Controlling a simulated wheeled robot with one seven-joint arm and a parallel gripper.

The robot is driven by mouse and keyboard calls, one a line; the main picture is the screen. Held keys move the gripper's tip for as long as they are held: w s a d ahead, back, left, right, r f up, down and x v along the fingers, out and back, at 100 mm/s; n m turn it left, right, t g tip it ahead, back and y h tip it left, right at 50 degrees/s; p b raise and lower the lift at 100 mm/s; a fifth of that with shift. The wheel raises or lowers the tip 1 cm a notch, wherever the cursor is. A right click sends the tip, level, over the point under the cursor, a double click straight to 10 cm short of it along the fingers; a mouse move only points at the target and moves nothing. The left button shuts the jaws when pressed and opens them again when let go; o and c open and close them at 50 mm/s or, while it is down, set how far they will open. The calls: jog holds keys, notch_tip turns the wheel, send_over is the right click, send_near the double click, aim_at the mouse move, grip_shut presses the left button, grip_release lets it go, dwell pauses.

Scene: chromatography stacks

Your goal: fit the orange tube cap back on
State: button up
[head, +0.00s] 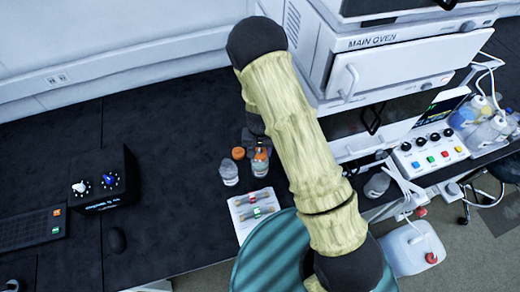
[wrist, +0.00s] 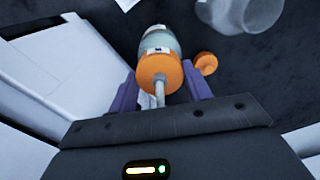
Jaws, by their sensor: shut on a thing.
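In the wrist view the orange tube cap (wrist: 158,72) sits between the two purple fingers of my gripper (wrist: 160,84), which is shut on it. A pale tube stub points from the cap towards the camera. A clear, labelled bottle (wrist: 158,42) is directly beyond the cap and in line with it; I cannot tell whether the cap is seated on its neck. In the head view this bottle (head: 260,170) stands upright on the dark bench, with orange at its top. My arm hides most of the gripper there.
A second, smaller orange cap (head: 238,153) lies beside the bottle, also in the wrist view (wrist: 206,63). A clear glass bottle (head: 229,173) stands to the left. A white tray (head: 241,228) with vials is in front.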

jog(key=shift+f, duration=0.1)
jog(key=shift+f+b, duration=0.35)
dwell(0.4)
jog(key=o, duration=1.5)
jog(key=shift+r+p, duration=2.8)
jog(key=shift+r, duration=0.75)
jog(key=shift+d, duration=0.15)
